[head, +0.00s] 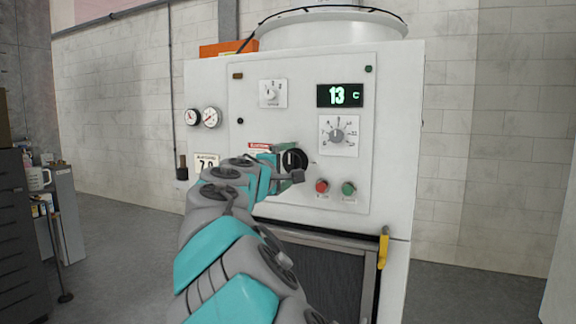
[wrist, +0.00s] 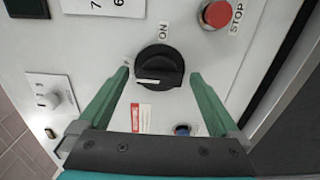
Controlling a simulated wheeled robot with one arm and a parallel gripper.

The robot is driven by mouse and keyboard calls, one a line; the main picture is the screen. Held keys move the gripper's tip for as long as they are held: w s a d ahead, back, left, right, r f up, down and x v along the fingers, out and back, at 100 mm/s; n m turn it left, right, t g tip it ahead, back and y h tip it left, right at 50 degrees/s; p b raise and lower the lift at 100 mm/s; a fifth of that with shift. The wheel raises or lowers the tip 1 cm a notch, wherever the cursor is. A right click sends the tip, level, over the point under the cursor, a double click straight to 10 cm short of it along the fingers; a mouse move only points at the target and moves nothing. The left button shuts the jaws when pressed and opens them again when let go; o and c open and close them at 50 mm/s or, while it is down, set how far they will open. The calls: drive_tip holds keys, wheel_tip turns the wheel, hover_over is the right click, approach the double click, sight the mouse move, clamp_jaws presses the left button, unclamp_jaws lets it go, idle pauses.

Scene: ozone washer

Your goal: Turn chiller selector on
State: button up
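The chiller selector is a round black knob (wrist: 158,66) with a white pointer mark on the white panel. In the wrist view the mark lies toward the left of the knob's face. My gripper (wrist: 160,74) is open, with one green finger on each side of the knob. I cannot tell if the fingers touch it. In the head view the knob (head: 294,160) shows just past my gripper, partly hidden by it.
A red STOP button (wrist: 216,14) is close to the knob. The head view also shows a green button (head: 348,189), a display reading 13 C (head: 340,95), a dial (head: 338,135) and two gauges. A yellow handle (head: 383,248) juts out below the panel.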

drive_tip(key=c, duration=1.3)
drive_tip(key=shift+c, duration=0.2)
